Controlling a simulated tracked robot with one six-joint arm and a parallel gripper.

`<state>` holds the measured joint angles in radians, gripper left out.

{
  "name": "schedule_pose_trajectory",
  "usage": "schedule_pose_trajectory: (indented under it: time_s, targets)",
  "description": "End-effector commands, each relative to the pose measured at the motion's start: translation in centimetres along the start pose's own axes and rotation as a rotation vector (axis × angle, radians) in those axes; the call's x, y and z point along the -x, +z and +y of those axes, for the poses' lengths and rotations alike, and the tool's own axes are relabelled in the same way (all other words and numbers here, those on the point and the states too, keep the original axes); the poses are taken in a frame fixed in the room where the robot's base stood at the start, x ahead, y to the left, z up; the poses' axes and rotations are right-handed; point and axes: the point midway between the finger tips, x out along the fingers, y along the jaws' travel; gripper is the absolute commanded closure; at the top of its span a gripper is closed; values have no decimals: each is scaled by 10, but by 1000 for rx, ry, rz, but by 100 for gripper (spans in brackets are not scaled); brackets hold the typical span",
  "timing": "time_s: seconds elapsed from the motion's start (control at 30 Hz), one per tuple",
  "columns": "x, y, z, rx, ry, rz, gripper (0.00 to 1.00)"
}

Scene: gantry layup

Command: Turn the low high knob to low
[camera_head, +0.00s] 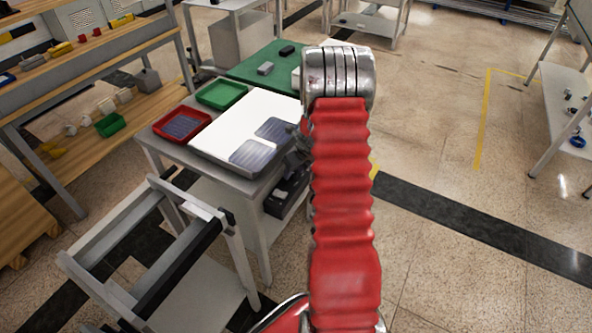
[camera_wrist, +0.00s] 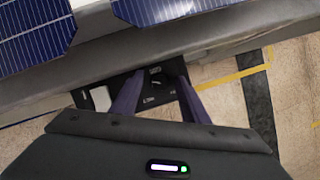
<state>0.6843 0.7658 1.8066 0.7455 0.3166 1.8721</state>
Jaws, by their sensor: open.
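A black box (camera_wrist: 152,100) with small white markings shows in the wrist view, below the edge of the table. A small dark round part (camera_wrist: 157,83) on its face may be the low high knob; its pointer and labels are too small to read. My gripper (camera_wrist: 158,78) is open, with one finger on each side of this part in the picture. I cannot tell whether the fingers touch it. In the head view the black box (camera_head: 284,196) sits under the table top, and my red-sleeved arm hides most of the gripper.
The work table (camera_head: 160,150) carries a white board (camera_head: 240,120), dark solar cells (camera_head: 252,153), a red tray (camera_head: 160,122) and a green tray (camera_head: 222,106). A grey frame (camera_head: 150,250) stands at front left.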

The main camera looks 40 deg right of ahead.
Motion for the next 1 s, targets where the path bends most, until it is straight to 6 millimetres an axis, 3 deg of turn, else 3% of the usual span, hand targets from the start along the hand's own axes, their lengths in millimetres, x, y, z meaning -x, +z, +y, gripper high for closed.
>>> schedule_pose_trajectory:
  time_s: [0.1,0.67,0.7,1.0]
  targets:
    - [0,0,0,0,0,0,59]
    - [0,0,0,0,1,0,98]
    - [0,1,-8,0,0,-1,98]
    - [1,-1,-3,2,-1,-1,98]
